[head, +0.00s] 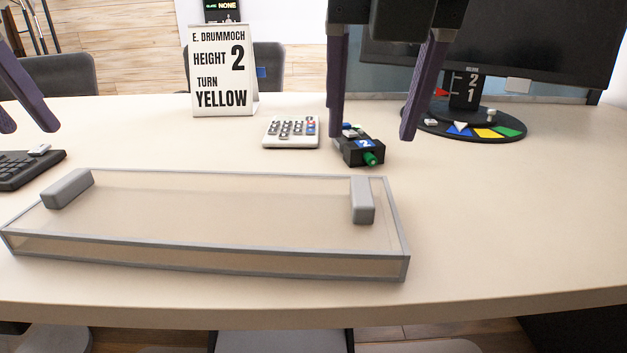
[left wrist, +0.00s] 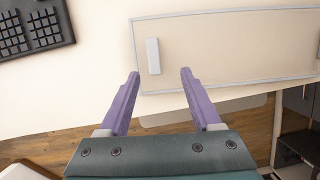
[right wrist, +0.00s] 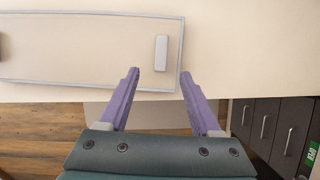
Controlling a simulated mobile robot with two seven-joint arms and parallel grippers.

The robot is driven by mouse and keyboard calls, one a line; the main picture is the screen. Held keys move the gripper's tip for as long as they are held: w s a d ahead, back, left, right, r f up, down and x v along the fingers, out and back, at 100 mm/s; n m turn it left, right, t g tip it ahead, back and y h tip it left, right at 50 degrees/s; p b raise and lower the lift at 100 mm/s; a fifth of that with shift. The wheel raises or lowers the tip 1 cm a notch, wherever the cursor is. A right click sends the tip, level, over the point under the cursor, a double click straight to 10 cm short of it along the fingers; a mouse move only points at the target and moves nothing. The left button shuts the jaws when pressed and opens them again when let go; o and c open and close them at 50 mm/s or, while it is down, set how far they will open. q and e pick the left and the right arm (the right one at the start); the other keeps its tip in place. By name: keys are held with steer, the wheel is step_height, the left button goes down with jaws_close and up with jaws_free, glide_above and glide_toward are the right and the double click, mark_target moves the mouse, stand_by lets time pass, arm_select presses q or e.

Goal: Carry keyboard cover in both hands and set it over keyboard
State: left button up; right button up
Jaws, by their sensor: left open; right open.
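The keyboard cover (head: 210,258) is a clear, shallow box with grey edges, lying on the desk near its front edge. It has a grey left handle (head: 68,189) and a grey right handle (head: 363,200). The dark keyboard (head: 25,170) is partly in view at the left, behind the cover; it also shows in the left wrist view (left wrist: 30,32). My left gripper (head: 28,126) is open and empty; in the left wrist view the left handle (left wrist: 153,57) lies ahead between its fingers. My right gripper (head: 371,136) is open and empty; the right handle (right wrist: 161,53) lies ahead of its fingers.
A white calculator (head: 291,132), a small black box (head: 363,150) with a green knob and a sign (head: 222,72) stand behind the cover. A monitor (head: 530,45) rises from a round base (head: 465,127) at the right. The desk right of the cover is clear.

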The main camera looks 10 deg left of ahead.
mark_target(64, 180)
arm_select(q)
steer(key=shift+s+a, duration=0.2)
steer(key=shift+a, duration=0.3)
steer(key=shift+f, duration=0.15)
arm_select(e)
steer(key=shift+w+f, duration=0.1)
steer(key=shift+f, duration=0.05)
arm_select(q)
steer(key=x, duration=0.9)
steer(key=shift+f, duration=0.4)
arm_select(e)
steer(key=x, duration=0.9)
steer(key=shift+w+f, duration=0.15)
steer(key=shift+f, duration=0.2)
arm_select(q)
jaws_close()
arm_select(e)
jaws_close()
arm_select(q)
steer(key=shift+r, duration=0.1)
